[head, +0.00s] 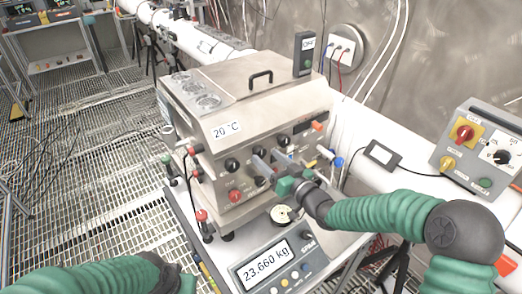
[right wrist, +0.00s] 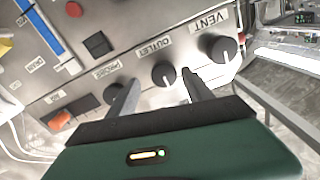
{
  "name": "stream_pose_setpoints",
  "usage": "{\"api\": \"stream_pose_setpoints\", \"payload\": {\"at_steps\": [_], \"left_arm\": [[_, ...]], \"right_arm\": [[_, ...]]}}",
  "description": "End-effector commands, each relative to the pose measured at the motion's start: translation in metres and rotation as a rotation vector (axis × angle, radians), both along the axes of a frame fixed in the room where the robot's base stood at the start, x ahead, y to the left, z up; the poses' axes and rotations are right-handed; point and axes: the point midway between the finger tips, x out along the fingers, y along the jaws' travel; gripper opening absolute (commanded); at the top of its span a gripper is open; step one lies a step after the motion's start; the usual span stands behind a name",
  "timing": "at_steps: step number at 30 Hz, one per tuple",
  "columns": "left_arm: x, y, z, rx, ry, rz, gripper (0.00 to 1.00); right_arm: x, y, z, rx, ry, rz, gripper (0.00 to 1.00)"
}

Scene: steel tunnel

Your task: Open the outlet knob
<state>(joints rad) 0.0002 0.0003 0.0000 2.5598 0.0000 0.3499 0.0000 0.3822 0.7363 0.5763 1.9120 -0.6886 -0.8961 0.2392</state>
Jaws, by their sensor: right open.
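The outlet knob (right wrist: 163,73) is a round black knob with a white pointer line, under an OUTLET label on the steel panel in the right wrist view. My right gripper (right wrist: 160,80) is open, with one finger on either side of the outlet knob in the picture. I cannot tell whether the fingers touch it. In the head view my right gripper (head: 273,163) is in front of the steel machine (head: 250,95) and seems to hide the outlet knob. My left arm is at the bottom left of the head view; its fingers are out of the picture.
The VENT knob (right wrist: 222,48) is close to one finger, and the PROBE knob (right wrist: 112,93) is partly behind the other. An orange switch (right wrist: 60,121) is farther left. A scale display (head: 264,262) is below the gripper. A grey control box (head: 482,150) stands at right.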

Motion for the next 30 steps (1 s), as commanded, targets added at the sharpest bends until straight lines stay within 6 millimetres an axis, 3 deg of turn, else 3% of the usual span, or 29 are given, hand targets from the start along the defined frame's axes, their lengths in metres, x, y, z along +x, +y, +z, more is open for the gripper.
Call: {"api": "stream_pose_setpoints", "payload": {"at_steps": [6,15,27,30], "left_arm": [[0.0,0.0,0.007,0.0,0.0,-0.001,0.36],[0.0,0.0,0.007,0.0,0.0,0.0,0.36],[0.0,0.0,0.007,0.0,0.0,0.0,0.36],[0.0,0.0,0.007,0.0,0.0,0.0,0.36]], "right_arm": [[0.025,0.023,0.002,-0.003,-0.001,0.001,0.59],[0.028,0.026,0.0,-0.003,0.001,0.002,0.59],[0.028,0.024,0.0,-0.003,0.001,0.0,0.07],[0.028,0.024,0.0,-0.004,0.002,-0.001,0.0]]}}
